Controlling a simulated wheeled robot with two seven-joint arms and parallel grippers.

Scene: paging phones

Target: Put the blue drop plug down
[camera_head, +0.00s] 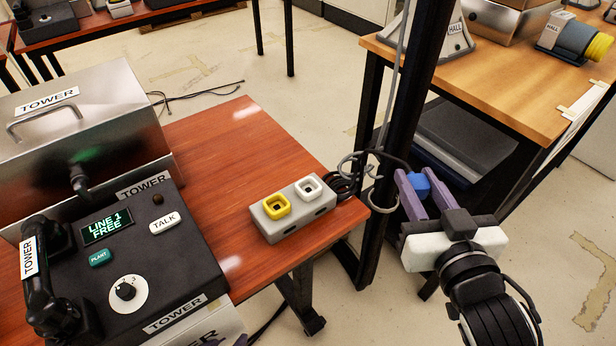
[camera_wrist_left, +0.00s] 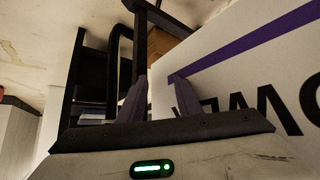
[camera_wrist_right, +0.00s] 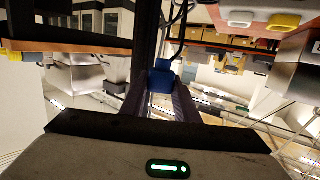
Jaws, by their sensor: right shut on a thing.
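The blue drop plug (camera_head: 420,185) is held between the purple fingers of my right gripper (camera_head: 414,190), beyond the right edge of the red-brown table. It also shows in the right wrist view (camera_wrist_right: 161,78), clasped between the two fingertips, with a dark cord rising from it. My left gripper (camera_wrist_left: 158,98) shows in the left wrist view with its fingers apart and nothing between them. A pale panel with a purple stripe (camera_wrist_left: 235,55) is close to the left fingers.
A grey socket block (camera_head: 290,224) with yellow and white sockets sits near the red-brown table's (camera_head: 236,150) right corner. A dark post (camera_head: 403,110) with cord hooks stands beside my right gripper. The black TOWER phone console (camera_head: 150,262) is at left; a wooden table (camera_head: 505,70) is at right.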

